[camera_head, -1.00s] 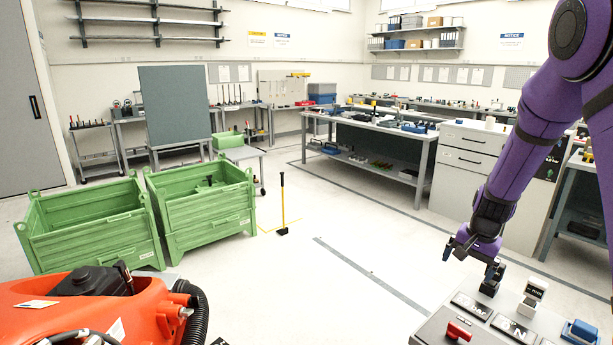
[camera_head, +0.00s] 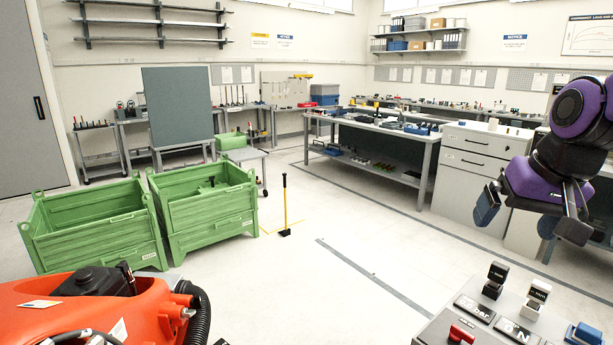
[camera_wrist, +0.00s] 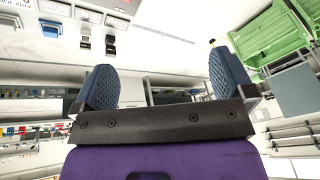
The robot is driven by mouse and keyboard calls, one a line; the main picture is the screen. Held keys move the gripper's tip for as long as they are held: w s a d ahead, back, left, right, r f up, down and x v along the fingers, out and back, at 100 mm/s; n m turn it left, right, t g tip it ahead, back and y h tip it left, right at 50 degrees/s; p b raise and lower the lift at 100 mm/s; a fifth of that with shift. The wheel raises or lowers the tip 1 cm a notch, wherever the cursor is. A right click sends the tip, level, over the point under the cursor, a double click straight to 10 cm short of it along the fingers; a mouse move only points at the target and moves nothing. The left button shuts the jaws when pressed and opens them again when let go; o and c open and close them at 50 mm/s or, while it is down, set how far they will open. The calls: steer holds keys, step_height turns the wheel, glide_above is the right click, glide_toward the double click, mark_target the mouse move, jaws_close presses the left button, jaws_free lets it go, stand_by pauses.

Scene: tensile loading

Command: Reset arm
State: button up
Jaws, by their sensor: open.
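My purple arm is folded at the right of the head view. My gripper (camera_head: 528,212) is open and empty, raised in front of the grey cabinet (camera_head: 470,165). One blue pad and a dark finger show there. In the wrist view both blue textured fingertips of my gripper (camera_wrist: 163,88) stand wide apart with nothing between them. A grey panel (camera_head: 435,325) lies below my gripper at the bottom right. It carries a black-topped block (camera_head: 494,280), a white-and-black block (camera_head: 535,296), a red part (camera_head: 461,333) and a blue part (camera_head: 582,335).
Two green crates (camera_head: 92,245) stand on the floor at the left. An orange machine (camera_head: 95,310) fills the lower left corner. A yellow-handled tool (camera_head: 285,205) stands upright on the floor. A workbench (camera_head: 375,127) is behind. The middle floor is clear.

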steer(key=s+a+r+n+t, duration=0.1)
steer(key=s+r+n, duration=0.1)
steer(key=s, duration=0.9)
steer(key=shift+r+h, duration=0.2)
steer(key=shift+h, duration=0.2)
steer(key=shift+a, duration=0.1)
